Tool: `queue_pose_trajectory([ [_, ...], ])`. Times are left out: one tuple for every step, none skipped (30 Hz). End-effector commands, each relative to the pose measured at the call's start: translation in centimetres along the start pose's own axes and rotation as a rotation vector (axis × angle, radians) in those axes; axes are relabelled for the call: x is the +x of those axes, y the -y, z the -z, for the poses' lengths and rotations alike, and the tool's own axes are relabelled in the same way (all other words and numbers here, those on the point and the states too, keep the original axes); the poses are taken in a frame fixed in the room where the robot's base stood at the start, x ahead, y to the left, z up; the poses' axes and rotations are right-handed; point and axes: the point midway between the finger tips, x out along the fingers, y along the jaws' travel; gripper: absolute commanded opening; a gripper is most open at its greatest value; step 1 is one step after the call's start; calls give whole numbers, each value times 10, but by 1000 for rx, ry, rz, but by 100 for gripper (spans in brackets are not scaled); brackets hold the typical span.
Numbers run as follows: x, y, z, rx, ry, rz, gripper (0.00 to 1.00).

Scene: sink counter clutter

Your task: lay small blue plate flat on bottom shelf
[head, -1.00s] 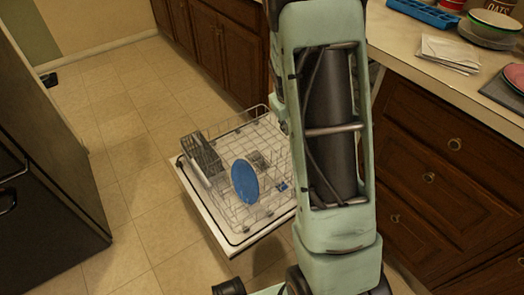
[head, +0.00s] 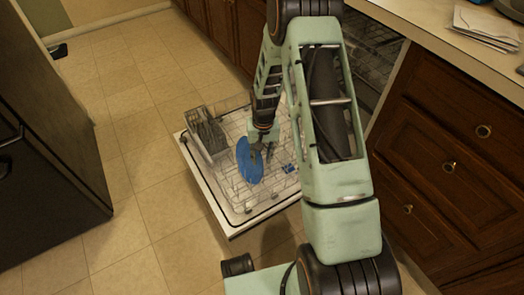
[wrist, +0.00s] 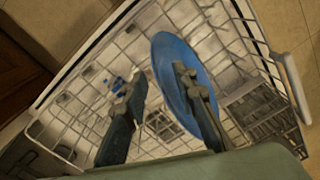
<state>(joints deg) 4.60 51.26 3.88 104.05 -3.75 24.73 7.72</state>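The blue plate (head: 245,165) stands tilted on edge in the wire rack of the open dishwasher. My gripper (head: 264,150) is down at the plate's upper right edge in the head view. In the wrist view my gripper (wrist: 157,84) has its two fingers spread apart. The right finger overlaps the blue plate (wrist: 169,75), and the left finger is over bare rack wires. I cannot tell whether the plate's edge lies between the fingers or whether a finger touches it. The task's bottom shelf is not clearly identifiable in these views.
The dishwasher rack (head: 225,205) sits over the lowered door, with a grey cutlery basket (head: 206,132) at its left side. A small blue item (head: 289,168) lies in the rack. Wooden drawers (head: 440,150) and a counter stand right. Floor left of the door is clear.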

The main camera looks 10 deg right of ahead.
Motion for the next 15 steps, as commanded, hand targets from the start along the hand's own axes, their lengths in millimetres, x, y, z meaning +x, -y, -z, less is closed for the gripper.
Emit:
queue_pose_trajectory([
  [9, 0, 0, 0, 1, 0, 26],
  [12, 0, 0, 0, 2, 0, 26],
  [16, 0, 0, 0, 1, 0, 26],
  [18, 0, 0, 0, 1, 0, 26],
  [20, 0, 0, 0, 0, 0, 26],
  [21, 0, 0, 0, -1, 0, 26],
  [22, 0, 1, 0, -1, 0, 26],
  [23, 0, 1, -1, -1, 0, 26],
  [24, 0, 1, 0, -1, 0, 26],
  [24, 0, 1, -1, -1, 0, 26],
  [24, 0, 1, -1, -2, 0, 26],
  [24, 0, 1, -1, -2, 0, 26],
  [24, 0, 1, -1, -1, 0, 26],
  [24, 0, 1, -1, -1, 0, 26],
  [24, 0, 1, -1, -1, 0, 26],
])
